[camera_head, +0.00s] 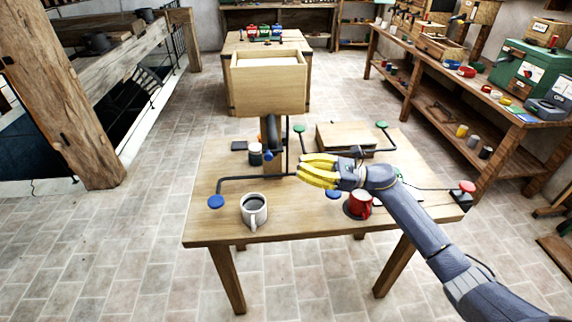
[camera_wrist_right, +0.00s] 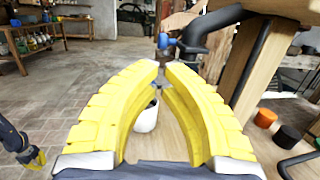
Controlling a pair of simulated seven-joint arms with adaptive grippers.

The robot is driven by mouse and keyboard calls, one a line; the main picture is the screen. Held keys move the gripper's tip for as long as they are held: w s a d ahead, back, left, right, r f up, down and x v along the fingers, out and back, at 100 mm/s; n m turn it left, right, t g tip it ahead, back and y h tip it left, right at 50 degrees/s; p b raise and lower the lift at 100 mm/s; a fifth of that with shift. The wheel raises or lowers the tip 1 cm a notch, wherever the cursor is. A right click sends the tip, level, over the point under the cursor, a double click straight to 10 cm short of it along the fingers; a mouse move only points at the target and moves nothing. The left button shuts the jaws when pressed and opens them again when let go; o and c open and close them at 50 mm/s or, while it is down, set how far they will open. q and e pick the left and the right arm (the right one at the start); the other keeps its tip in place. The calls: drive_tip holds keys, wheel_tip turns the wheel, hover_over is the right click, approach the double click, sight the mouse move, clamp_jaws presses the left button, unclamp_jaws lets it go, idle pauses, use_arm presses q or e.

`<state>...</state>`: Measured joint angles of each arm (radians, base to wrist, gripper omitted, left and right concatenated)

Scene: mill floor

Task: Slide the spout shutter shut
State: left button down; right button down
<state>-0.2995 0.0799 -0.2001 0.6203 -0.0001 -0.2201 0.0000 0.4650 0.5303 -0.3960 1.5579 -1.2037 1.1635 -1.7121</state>
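A dark spout pipe (camera_head: 270,130) comes off the wooden post under the hopper box. A blue part at its lower end, apparently the shutter (camera_head: 268,155), also shows beyond my fingertips in the right wrist view (camera_wrist_right: 163,41). I cannot tell how far it is slid. My right gripper (camera_head: 302,168) has yellow fingers pointing left, to the right of the post and apart from the blue part. In the wrist view the fingers curve inward with a narrow, empty gap between the tips. My left gripper (camera_wrist_right: 34,160) shows small at the wrist view's left edge; its opening is unclear.
A white mug (camera_head: 254,208) with dark contents stands at the table's front, and a red mug (camera_head: 362,203) stands below my right wrist. Dark rods with a blue pad (camera_head: 216,201), green knobs (camera_head: 381,124) and a red knob (camera_head: 467,186) spread over the table. The hopper box (camera_head: 268,80) rises above.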

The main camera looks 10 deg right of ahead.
drive_tip(key=v, duration=0.6)
drive_tip(key=shift+d, duration=0.25)
